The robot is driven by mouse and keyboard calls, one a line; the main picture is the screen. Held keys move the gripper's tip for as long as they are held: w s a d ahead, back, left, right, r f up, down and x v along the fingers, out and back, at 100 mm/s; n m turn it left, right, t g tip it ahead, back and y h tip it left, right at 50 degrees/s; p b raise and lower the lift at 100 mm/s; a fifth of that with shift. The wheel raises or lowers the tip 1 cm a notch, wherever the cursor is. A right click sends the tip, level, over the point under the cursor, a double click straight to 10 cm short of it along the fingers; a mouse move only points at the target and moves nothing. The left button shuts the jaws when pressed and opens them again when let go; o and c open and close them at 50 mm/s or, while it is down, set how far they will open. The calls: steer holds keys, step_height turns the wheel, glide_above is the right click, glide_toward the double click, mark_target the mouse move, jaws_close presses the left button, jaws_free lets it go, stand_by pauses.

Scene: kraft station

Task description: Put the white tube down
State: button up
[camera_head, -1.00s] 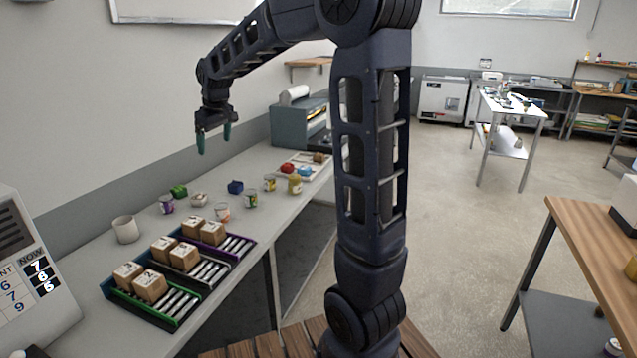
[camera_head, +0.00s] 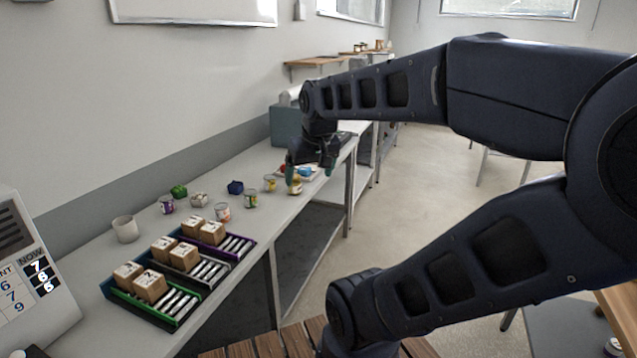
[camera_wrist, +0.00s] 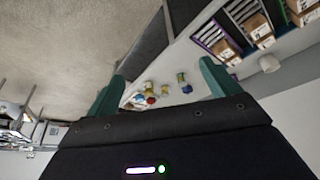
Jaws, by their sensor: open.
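My gripper (camera_head: 309,168) is open, with its teal fingers spread over the far part of the bench in the head view. In the wrist view my gripper (camera_wrist: 163,72) has nothing between its fingers; small cans show beyond them. A white open-topped cylinder (camera_head: 125,230) stands upright at the near left of the bench, well away from my gripper, and shows in the wrist view (camera_wrist: 269,63) at the right. I cannot tell whether it is the white tube. No tube is seen in my gripper.
Racks (camera_head: 150,311) with wooden blocks and pale rods lie at the bench's near end. A blue lump (camera_head: 236,187), a green lump (camera_head: 179,190) and several small cans stand along the bench (camera_head: 90,262). A grey cabinet (camera_head: 284,126) stands farther back, partly behind my arm.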

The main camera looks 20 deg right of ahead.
steer(key=s+f, duration=0.1)
steer(key=s+d, duration=0.1)
steer(key=s, duration=0.1)
steer(key=shift+f+m, duration=0.35)
steer(key=shift+m, duration=0.05)
